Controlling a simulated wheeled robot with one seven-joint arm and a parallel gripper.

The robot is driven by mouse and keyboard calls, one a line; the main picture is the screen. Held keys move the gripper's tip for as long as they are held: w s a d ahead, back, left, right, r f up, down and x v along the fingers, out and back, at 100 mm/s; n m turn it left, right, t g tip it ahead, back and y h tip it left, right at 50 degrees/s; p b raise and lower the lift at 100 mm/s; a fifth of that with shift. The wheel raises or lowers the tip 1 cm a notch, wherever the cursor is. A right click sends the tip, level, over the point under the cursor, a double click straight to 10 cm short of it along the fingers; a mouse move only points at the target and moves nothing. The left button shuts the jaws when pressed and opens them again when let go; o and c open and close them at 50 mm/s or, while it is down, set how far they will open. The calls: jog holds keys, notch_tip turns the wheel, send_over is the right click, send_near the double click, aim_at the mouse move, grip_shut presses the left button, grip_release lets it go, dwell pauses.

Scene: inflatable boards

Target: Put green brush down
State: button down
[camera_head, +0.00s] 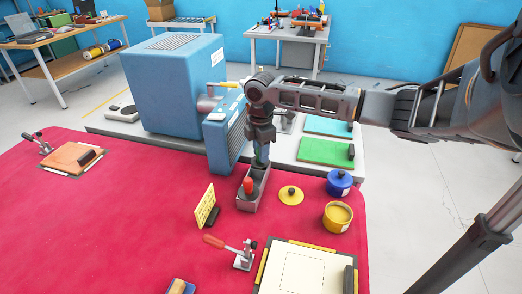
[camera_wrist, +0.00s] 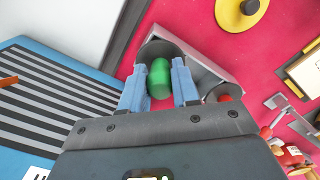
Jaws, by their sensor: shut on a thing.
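The green brush (camera_wrist: 159,78) shows a green handle between my gripper's two blue fingers in the wrist view. My gripper (camera_head: 261,160) is shut on it and points down at the far end of a narrow grey holder (camera_head: 246,206). In the head view only a little green shows below my gripper. A dark round part lies around the green handle in the wrist view, over the far end of the holder (camera_wrist: 205,66). I cannot tell whether the brush rests on the holder's floor. A red-handled brush (camera_head: 248,186) stands in the near end of the holder.
The blue machine (camera_head: 176,85) stands close on the left. A yellow lid (camera_head: 291,195), a blue pot (camera_head: 339,183) and a yellow pot (camera_head: 337,217) sit to the right on the red mat (camera_head: 130,220). A yellow sign (camera_head: 205,207) and a toggle clamp (camera_head: 243,256) stand in front.

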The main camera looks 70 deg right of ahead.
jog(key=shift+f, duration=0.35)
jog(key=c, duration=0.8)
grip_release()
notch_tip(320, 180, up, 13)
jog(key=shift+f+b, duration=0.1)
jog(key=shift+b, duration=0.45)
